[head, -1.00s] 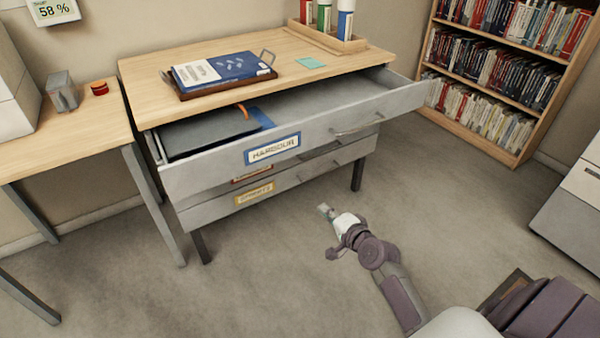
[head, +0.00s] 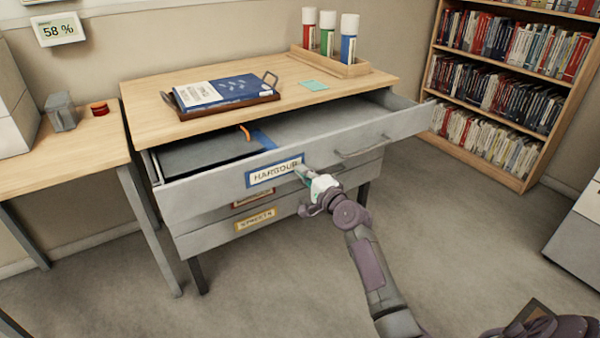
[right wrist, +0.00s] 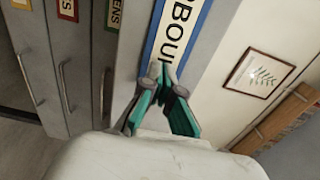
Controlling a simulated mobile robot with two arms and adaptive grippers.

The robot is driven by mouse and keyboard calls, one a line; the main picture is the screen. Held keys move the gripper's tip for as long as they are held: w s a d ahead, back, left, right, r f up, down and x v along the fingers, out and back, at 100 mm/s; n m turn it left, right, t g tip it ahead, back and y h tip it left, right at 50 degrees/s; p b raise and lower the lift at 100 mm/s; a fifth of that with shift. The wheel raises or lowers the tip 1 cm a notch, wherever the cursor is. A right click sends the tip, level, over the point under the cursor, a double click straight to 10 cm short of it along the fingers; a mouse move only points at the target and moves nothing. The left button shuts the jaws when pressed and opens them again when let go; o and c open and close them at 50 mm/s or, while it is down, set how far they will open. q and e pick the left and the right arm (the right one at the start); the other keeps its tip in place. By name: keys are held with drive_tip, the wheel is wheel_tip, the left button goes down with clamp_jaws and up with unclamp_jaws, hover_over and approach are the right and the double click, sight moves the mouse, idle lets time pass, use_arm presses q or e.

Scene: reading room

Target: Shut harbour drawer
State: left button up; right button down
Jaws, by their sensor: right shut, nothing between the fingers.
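The harbour drawer (head: 215,194) is the top grey drawer of a cabinet, pulled out, with a blue-framed HARBOUR label (head: 262,176) and a bar handle (head: 362,147). A dark flat folder (head: 200,151), something blue and an orange strip lie inside it. My right gripper (head: 300,171) is shut and empty, its fingertips at the right end of the label, left of the handle. In the right wrist view the green-padded fingers (right wrist: 167,84) are at the label (right wrist: 180,40); I cannot tell whether they touch the front. My left gripper is not in view.
Lower drawers (head: 222,236) below are closed. On the cabinet top (head: 150,95) are a brown tray (head: 225,108) with a blue book, a green note (head: 314,85) and a wooden holder (head: 345,69) with bottles. A side table (head: 70,140) stands left, a bookcase (head: 525,178) right.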

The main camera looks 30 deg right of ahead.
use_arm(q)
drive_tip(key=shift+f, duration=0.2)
use_arm(e)
drive_tip(key=shift+w, duration=0.9)
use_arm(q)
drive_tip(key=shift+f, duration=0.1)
